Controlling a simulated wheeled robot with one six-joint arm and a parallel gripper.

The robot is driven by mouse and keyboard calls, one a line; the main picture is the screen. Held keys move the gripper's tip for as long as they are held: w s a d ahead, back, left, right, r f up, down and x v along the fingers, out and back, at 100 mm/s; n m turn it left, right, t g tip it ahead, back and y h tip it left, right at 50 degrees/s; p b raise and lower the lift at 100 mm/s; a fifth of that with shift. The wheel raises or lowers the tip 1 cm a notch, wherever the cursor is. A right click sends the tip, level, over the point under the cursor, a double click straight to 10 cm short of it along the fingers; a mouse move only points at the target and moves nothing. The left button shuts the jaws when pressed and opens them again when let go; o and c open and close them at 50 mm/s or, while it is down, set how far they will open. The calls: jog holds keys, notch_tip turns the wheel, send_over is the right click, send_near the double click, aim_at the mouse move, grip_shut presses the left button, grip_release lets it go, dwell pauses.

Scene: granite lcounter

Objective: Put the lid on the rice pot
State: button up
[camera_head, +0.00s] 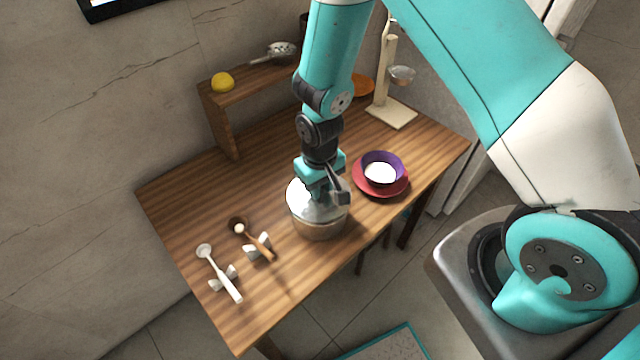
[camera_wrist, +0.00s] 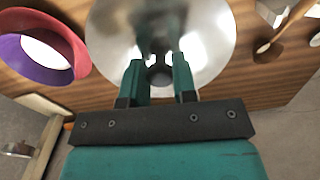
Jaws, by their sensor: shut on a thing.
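The rice pot (camera_head: 318,229) is a metal pot standing near the front edge of the wooden table. The shiny silver lid (camera_head: 303,205) is over the pot's mouth, and its dome also fills the top middle of the wrist view (camera_wrist: 205,35). From these views I cannot tell whether the lid rests fully on the rim. My gripper (camera_head: 327,190) points down above the lid. In the wrist view my gripper (camera_wrist: 159,78) has its two teal fingers on either side of the dark lid knob (camera_wrist: 159,74), shut on it. My gripper hides part of the lid.
A purple bowl (camera_head: 382,162) with white contents stands on a red plate (camera_head: 400,188) right of the pot. Two spoons (camera_head: 222,277) (camera_head: 262,246) lie on rests to the left. A wooden shelf (camera_head: 222,133) with a yellow item (camera_head: 222,82) and a wooden stand (camera_head: 388,75) are behind.

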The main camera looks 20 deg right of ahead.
jog(key=shift+f+b, duration=0.8)
jog(key=shift+f, duration=0.25)
dwell(0.4)
jog(key=o, duration=0.9)
notch_tip(320, 180, up, 17)
jog(key=b, duration=0.1)
jog(key=s+a+r+n+y, duration=0.2)
jog(key=s+r, duration=0.4)
jog(key=s, duration=0.3)
jog(key=s+a+r+n+y, duration=0.2)
jog(key=s+r+n, duration=0.1)
jog(key=s+r, duration=0.4)
jog(key=shift+s+a+r, duration=0.25)
jog(key=shift+s+r, duration=0.05)
jog(key=shift+s, duration=0.8)
